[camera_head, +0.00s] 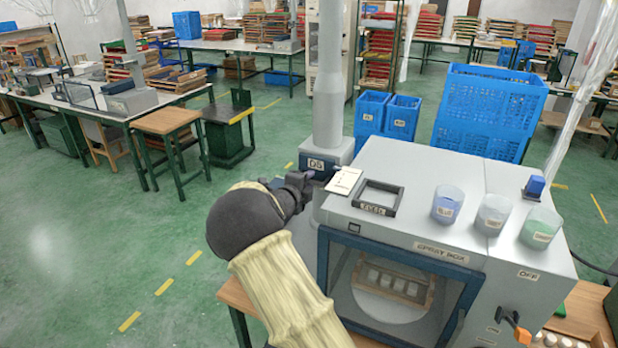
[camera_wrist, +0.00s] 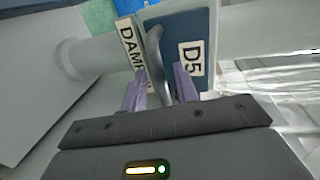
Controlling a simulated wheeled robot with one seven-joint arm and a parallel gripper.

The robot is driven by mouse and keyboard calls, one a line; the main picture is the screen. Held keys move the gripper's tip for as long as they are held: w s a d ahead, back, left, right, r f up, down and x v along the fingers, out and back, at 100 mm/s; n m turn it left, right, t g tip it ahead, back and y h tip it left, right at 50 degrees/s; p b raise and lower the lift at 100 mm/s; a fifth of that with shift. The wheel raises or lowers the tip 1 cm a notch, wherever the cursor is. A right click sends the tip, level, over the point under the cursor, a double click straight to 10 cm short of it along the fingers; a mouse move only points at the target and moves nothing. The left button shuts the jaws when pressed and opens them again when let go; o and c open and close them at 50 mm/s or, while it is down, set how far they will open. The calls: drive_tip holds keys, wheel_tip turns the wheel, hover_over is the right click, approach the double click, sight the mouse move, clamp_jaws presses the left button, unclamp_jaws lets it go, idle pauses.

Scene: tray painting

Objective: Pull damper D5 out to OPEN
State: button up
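Damper D5 (camera_head: 343,151) is a dark blue housing on the grey duct, with a white D5 label on its front. A curved grey metal handle (camera_wrist: 155,60) stands out between the labels. My gripper (camera_wrist: 160,92) has its two purple fingers on either side of this handle, with small gaps showing, so it looks open around it. In the head view my gripper (camera_head: 310,176) is just below the D5 label and hides the handle.
The spray box (camera_head: 440,256) stands right of my arm, topped by a dark frame (camera_head: 377,197) and several cups. A white card (camera_head: 344,182) lies close to my gripper. The vertical duct (camera_head: 328,90) rises behind the damper. Green floor (camera_head: 150,245) is clear to the left.

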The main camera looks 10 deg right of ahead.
drive_tip(key=shift+w+d+f, duration=0.15)
drive_tip(key=shift+w+d, duration=0.2)
drive_tip(key=shift+w, duration=0.05)
drive_tip(key=shift+c, duration=0.2)
clamp_jaws()
